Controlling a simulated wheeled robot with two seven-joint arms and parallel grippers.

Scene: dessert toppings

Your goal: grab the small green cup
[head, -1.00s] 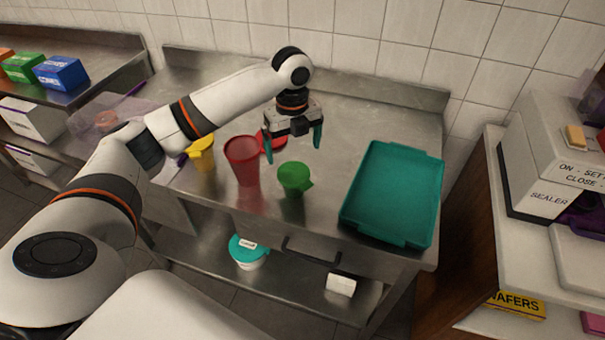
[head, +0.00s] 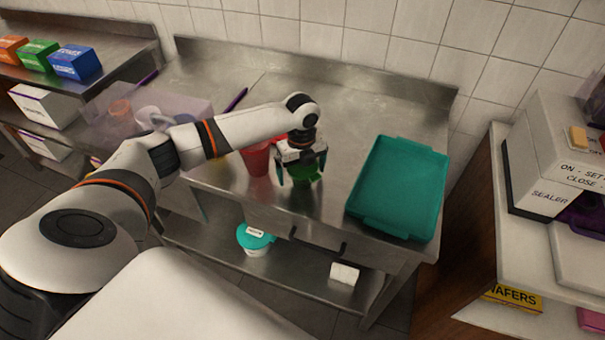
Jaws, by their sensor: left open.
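The small green cup (head: 304,172) stands on the steel table near its front edge. My left gripper (head: 300,178) is directly over it, pointing down. Its teal fingers are open, one on each side of the cup. The gripper body hides the cup's upper part, and I cannot tell whether the fingers touch it. My right gripper is not in view.
A red cup (head: 257,160) stands just left of the green cup, partly behind my arm. A teal tray (head: 402,187) lies to the right. A clear bin (head: 113,112) is at the left. The table behind the gripper is clear.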

